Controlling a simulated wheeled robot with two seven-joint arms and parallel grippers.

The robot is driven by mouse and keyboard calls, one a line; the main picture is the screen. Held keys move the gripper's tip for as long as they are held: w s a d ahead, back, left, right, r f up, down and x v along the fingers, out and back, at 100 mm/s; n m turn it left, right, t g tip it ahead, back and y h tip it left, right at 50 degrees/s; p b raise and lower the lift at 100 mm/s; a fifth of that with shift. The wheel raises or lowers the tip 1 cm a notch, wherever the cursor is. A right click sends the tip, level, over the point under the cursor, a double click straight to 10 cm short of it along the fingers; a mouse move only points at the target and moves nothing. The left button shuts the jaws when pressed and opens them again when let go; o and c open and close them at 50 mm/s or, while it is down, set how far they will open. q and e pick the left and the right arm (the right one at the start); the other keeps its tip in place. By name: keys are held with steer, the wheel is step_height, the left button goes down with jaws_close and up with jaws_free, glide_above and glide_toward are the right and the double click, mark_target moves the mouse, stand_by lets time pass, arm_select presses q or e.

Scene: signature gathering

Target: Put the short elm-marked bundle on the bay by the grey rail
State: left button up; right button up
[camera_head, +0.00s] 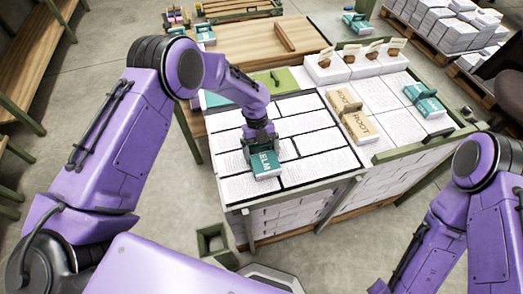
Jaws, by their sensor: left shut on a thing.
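The teal bundle marked ELM (265,164) is short and sits at the left front part of the table of printed sheets. My left gripper (261,146) is shut on its far end from above. The bundle is over or on a white sheet; I cannot tell whether it touches. Dark lines split the sheets into bays (308,142). A grey rail (292,196) runs along the table's front edge, a little nearer than the bundle. My right arm is at the lower right, and its gripper is not in view.
Tan bundles marked ROOT (357,126) lie to the right, beside a green rail (408,151). Another teal bundle (424,101) lies at the far right. White boxes (327,68) and a wooden table (247,46) stand behind. Several sheet bays around the held bundle are clear.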

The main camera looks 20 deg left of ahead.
arm_select(q)
steer(key=o, duration=0.9)
steer(key=shift+c, duration=0.2)
steer(key=b+v, duration=0.2)
steer(key=v, duration=1)
